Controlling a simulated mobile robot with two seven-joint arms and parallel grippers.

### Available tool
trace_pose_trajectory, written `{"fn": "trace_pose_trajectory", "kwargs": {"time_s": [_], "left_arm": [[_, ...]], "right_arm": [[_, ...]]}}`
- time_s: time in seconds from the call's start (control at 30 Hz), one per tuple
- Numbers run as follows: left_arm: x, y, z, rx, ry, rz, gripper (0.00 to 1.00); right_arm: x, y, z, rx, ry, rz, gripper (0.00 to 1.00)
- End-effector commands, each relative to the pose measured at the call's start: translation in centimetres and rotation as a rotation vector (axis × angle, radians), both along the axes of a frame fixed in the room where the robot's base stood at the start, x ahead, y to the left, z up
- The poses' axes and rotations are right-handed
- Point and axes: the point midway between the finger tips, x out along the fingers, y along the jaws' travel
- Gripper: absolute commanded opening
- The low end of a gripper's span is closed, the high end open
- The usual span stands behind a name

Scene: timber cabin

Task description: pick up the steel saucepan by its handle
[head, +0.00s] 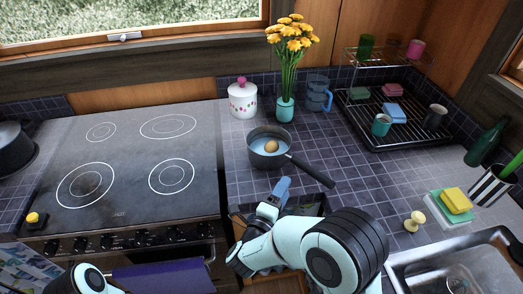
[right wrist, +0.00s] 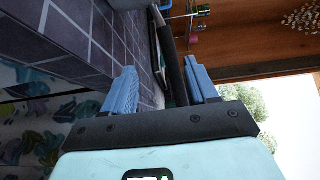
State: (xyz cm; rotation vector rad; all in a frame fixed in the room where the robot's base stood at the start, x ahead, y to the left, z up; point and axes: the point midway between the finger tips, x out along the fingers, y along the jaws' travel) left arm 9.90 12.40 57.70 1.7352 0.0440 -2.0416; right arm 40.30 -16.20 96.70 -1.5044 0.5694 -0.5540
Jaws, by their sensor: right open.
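The steel saucepan (head: 253,158) stands upright on the tiled counter, right of the hob, with a brown egg-like thing inside. Its dark handle (head: 314,176) points to the lower right, towards the counter's front edge. My right gripper (head: 279,189) is open, just in front of the pan and left of the handle's end, apart from the pan body. In the right wrist view the two blue fingers (right wrist: 160,88) are spread. A dark bar shows between or beyond them; I cannot tell surely whether it is the handle.
The hob (head: 128,185) lies to the left. A white jar (head: 243,100), a flower vase (head: 285,108) and a blue-handled jug (head: 317,95) stand behind the pan. A dish rack (head: 385,140) is at the back right. Sponges (head: 455,201) and the sink are at the right.

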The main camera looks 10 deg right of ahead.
Motion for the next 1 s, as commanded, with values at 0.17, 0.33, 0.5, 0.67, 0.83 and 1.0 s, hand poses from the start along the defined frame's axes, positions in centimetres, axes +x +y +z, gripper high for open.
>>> {"fn": "trace_pose_trajectory", "kwargs": {"time_s": [0.17, 0.33, 0.5, 0.67, 0.83, 1.0], "left_arm": [[0.2, 0.0, 0.6, 0.000, -0.002, 0.000, 0.00], [0.7, 0.0, 1.6, 0.000, -0.008, -0.001, 0.00], [1.0, 0.0, 2.3, -0.001, -0.011, 0.000, 0.00], [1.2, 0.0, 2.6, 0.000, -0.013, 0.000, 0.00], [2.1, 0.0, 4.2, -0.001, -0.024, 0.000, 0.00], [2.7, 0.0, 5.2, 0.000, -0.031, 0.000, 0.00]], "right_arm": [[1.2, -1.1, 0.6, 0.005, -0.017, -0.011, 0.58], [3.8, -3.3, 0.7, 0.003, -0.015, -0.010, 0.58], [5.6, -4.9, 0.6, 0.004, -0.013, -0.008, 0.58], [6.4, -5.5, 0.6, 0.004, -0.013, -0.005, 0.58], [8.3, -6.9, 1.3, 0.001, -0.012, -0.007, 0.58], [9.9, -8.3, 1.3, 0.003, -0.013, -0.006, 0.58]]}}
